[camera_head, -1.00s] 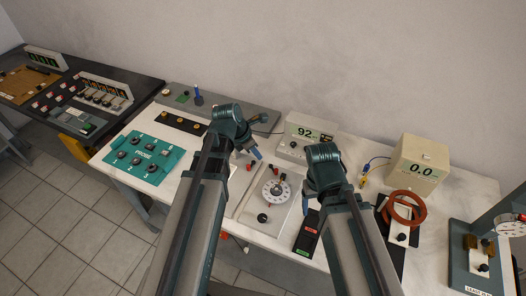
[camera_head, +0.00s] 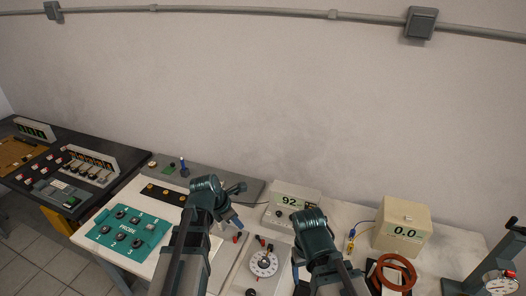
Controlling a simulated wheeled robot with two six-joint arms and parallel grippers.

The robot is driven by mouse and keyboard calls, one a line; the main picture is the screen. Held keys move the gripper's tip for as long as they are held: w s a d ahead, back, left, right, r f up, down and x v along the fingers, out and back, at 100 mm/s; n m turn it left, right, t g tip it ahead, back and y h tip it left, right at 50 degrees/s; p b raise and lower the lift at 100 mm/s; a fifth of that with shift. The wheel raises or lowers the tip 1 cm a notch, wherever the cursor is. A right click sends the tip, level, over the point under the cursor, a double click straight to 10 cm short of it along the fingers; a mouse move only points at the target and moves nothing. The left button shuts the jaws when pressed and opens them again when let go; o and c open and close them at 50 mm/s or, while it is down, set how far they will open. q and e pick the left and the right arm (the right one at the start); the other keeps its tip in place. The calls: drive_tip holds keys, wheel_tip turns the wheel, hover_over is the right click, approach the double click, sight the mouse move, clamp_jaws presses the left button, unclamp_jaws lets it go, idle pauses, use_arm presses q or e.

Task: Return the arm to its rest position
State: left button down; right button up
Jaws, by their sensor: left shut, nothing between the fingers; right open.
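My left arm reaches over the white-topped bench (camera_head: 450,240). Its gripper (camera_head: 237,224) is shut and empty, small in view, just above the red plugs beside the white dial unit (camera_head: 263,264). My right arm stands to the right of that dial. Its gripper (camera_head: 296,266) is open, at the left side of its wrist, and mostly hidden behind the wrist. Neither gripper visibly holds anything.
A meter reading 92 (camera_head: 291,201) stands behind my arms. A teal probe panel (camera_head: 128,229) lies at left. A cream box reading 0.0 (camera_head: 403,223) and an orange-red ring (camera_head: 397,272) are at right. The wall rises close behind the bench.

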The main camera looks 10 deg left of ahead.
use_arm(q)
drive_tip(key=s+d+f+m+g+y+b, duration=0.1)
drive_tip(key=s+d+m, duration=0.4)
drive_tip(key=m, duration=1)
drive_tip(key=s+d+f+m+g+y+b, duration=0.2)
drive_tip(key=s+d+m, duration=0.4)
drive_tip(key=m, duration=0.9)
drive_tip(key=shift+s+f+y+b, duration=0.6)
drive_tip(key=shift+s+f+y, duration=0.3)
drive_tip(key=shift+s+f, duration=0.55)
drive_tip(key=shift+s+d+r, duration=0.1)
